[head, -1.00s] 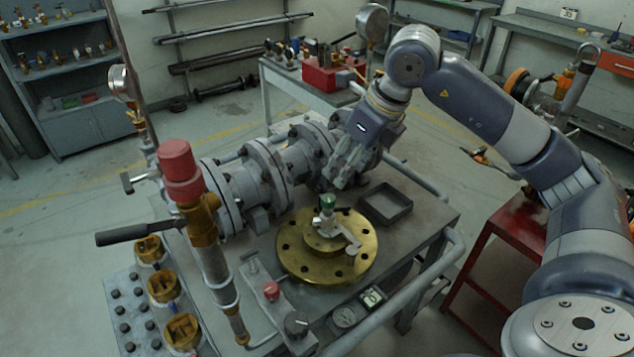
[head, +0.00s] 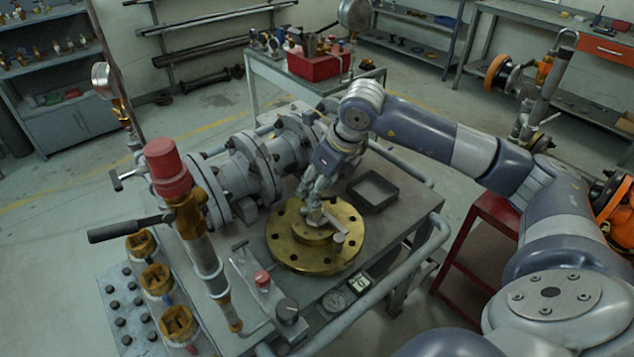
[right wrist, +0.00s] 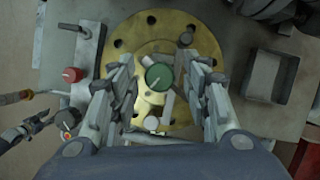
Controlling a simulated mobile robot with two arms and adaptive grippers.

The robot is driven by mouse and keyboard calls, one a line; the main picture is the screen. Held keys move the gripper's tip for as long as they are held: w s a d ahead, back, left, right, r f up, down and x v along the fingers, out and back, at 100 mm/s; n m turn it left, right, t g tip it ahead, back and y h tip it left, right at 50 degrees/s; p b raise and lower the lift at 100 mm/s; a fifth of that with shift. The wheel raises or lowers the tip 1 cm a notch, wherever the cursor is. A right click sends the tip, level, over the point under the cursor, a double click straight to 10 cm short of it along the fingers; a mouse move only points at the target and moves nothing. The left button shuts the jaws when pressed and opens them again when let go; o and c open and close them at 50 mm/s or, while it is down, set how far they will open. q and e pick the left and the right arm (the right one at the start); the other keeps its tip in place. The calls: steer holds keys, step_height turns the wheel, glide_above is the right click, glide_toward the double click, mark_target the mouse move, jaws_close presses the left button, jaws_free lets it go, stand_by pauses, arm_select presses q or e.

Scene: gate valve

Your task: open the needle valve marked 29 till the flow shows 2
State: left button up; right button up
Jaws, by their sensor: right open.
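A valve with a round green knob (right wrist: 158,77) stands on the brass flange (head: 285,252). In the head view my right gripper (head: 314,212) hides the knob. In the right wrist view my right gripper (right wrist: 163,76) is open, one finger on each side of the knob, with visible gaps to both. A small digital display (head: 360,283) sits at the bench's front edge; its digit looks like 0 but is tiny. I cannot read a 29 mark anywhere. My left gripper is not in view.
A round dial gauge (head: 334,301) is beside the display. A block with a red knob (head: 262,279) stands left of the flange, and an empty dark tray (head: 372,191) lies behind it to the right. Large flanged grey pipework (head: 245,170) fills the back of the bench.

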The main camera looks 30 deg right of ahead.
steer(key=c, duration=1)
steer(key=shift+c, duration=0.2)
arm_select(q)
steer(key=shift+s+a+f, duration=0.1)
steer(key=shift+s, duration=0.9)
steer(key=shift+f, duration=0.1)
